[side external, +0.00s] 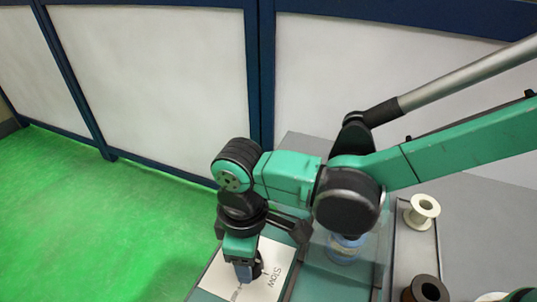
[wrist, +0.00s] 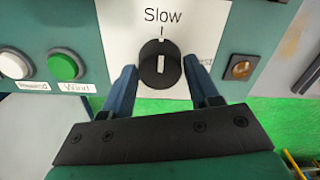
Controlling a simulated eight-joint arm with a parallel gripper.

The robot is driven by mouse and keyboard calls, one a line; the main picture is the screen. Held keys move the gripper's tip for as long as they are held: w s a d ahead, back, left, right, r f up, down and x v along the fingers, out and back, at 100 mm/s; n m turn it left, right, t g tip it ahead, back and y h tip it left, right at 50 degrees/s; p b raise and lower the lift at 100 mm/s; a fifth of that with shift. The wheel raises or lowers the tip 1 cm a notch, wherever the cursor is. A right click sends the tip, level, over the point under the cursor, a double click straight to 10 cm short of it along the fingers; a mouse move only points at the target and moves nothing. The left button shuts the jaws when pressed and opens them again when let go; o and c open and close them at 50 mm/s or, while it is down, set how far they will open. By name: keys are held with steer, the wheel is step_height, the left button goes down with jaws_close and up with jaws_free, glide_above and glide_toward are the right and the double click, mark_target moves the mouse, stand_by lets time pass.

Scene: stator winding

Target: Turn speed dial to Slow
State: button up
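The black speed dial (wrist: 160,63) sits on a white label plate (wrist: 202,18) in the wrist view. Its white pointer line stands upright, in line with the tick under the word "Slow". Other lettering at the right of the dial is partly hidden by a finger. My gripper (wrist: 160,76) is open, with one blue finger on each side of the dial and a gap visible on both sides. In the side external view my gripper (side external: 245,272) is low over the label plate (side external: 272,262), and the dial is hidden behind it.
A white button (wrist: 14,63) and a green button (wrist: 64,66) marked "Wind" are left of the dial. An amber square (wrist: 241,68) is at the right. A pale spool (side external: 421,211) and a dark spool (side external: 425,289) stand right of my arm.

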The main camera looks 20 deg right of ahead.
steer(key=o, duration=0.3)
steer(key=shift+r, duration=0.1)
steer(key=shift+r, duration=2.75)
steer(key=shift+d, duration=0.15)
steer(key=d+r+m+t, duration=0.2)
steer(key=d+m, duration=0.4)
steer(key=d, duration=0.7)
steer(key=d+r+m+t, duration=0.1)
steer(key=d+m+t, duration=0.4)
steer(key=d, duration=0.8)
steer(key=shift+w+d+r+m, duration=0.15)
steer(key=shift+w+r+m, duration=0.15)
steer(key=shift+r+m, duration=0.1)
